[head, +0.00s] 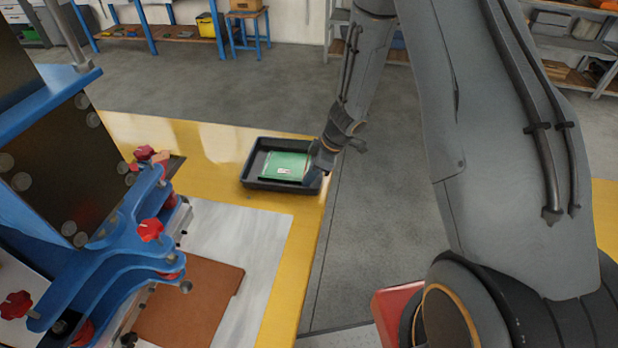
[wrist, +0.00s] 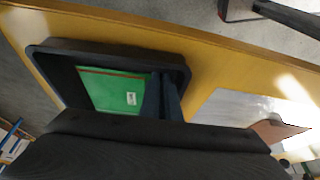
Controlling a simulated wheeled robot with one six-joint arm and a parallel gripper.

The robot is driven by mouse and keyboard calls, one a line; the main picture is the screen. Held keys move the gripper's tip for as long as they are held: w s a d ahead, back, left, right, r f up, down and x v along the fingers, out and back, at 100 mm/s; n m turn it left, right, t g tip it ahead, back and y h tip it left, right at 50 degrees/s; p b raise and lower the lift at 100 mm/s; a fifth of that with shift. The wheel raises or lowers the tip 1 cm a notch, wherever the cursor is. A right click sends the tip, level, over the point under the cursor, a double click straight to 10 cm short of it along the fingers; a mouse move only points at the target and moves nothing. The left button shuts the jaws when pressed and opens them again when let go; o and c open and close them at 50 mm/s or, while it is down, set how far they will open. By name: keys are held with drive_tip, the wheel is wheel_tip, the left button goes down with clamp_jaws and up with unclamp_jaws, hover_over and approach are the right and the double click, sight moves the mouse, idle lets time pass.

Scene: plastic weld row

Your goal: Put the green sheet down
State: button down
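The green sheet (head: 287,165) is flat, with a small white label and a reddish line along one edge. It is inside the black tray (head: 246,181), within its walls; I cannot tell if it rests fully on the floor of the tray. In the wrist view the sheet (wrist: 108,92) fills much of the tray (wrist: 60,48). My gripper (head: 312,172) is low over the right end of the tray. Its dark fingers (wrist: 162,88) cover the right part of the sheet in the wrist view. Whether they pinch it is hidden.
The tray stands on a yellow table (head: 208,143) near its right edge. A blue clamping machine (head: 130,215) with red knobs stands at the left. A brown sheet (head: 195,305) lies on a pale mat (head: 245,235) in front. Grey floor lies beyond the table.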

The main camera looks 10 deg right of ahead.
drive_tip(key=shift+f, duration=0.15)
drive_tip(key=c, duration=2)
unclamp_jaws()
drive_tip(key=w+d+r+m+t+h, duration=0.1)
drive_tip(key=d+r+m+t, duration=0.15)
drive_tip(key=r, duration=0.65)
drive_tip(key=w+d+r+m+t+h, duration=0.1)
drive_tip(key=d+r+m+t, duration=0.15)
drive_tip(key=r, duration=0.65)
drive_tip(key=s+d+r+m+h, duration=0.3)
drive_tip(key=d, duration=0.2)
drive_tip(key=s+m+g, duration=0.1)
drive_tip(key=s+m, duration=0.1)
drive_tip(key=s, duration=0.4)
drive_tip(key=s+a+m+g, duration=0.1)
drive_tip(key=s+m+g, duration=0.1)
drive_tip(key=s, duration=0.4)
drive_tip(key=s+a+r+m+g, duration=0.1)
drive_tip(key=s+m+g, duration=0.1)
drive_tip(key=s, duration=0.5)
drive_tip(key=shift+s+a+y, duration=0.1)
drive_tip(key=shift+a+y, duration=0.15)
drive_tip(key=shift+y, duration=0.05)
